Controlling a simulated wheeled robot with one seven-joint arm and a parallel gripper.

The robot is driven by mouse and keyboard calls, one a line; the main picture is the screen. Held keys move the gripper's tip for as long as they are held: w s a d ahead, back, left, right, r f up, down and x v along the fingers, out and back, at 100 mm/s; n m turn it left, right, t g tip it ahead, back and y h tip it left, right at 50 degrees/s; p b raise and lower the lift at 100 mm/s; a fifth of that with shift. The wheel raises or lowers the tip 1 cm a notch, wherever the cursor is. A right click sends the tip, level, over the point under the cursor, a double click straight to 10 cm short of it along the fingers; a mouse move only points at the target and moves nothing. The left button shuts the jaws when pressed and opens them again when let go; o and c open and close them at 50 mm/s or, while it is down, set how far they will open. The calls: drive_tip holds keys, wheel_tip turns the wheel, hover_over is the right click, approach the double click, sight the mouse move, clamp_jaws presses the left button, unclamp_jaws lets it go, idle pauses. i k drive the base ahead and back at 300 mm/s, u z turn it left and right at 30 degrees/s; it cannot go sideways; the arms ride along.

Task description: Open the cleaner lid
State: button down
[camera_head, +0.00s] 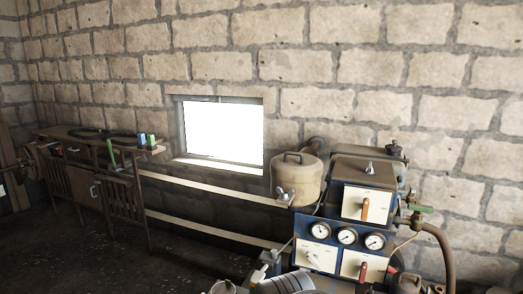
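A tan rounded canister (298,182) with a dark handle on its top stands right of the window, beside a blue machine; it may be the cleaner, but I cannot tell for sure. Its top looks shut. A small metal fitting (285,194) sits low on its front. The box-shaped housing (362,174) on top of the machine has a small metal knob on its upper face and also looks closed. No gripper fingers show in this view.
The blue machine (345,219) carries several gauges and white panels with red levers. A thick hose (447,253) curves down at its right. Two long pale belt runs (215,189) lead left to a wooden bench (105,140). Dark floor lies open at lower left.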

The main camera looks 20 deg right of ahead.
sight(289, 167)
drive_tip(key=u, duration=1.85)
drive_tip(key=i, duration=1.4)
drive_tip(key=z, duration=2.75)
drive_tip(key=i, duration=0.5)
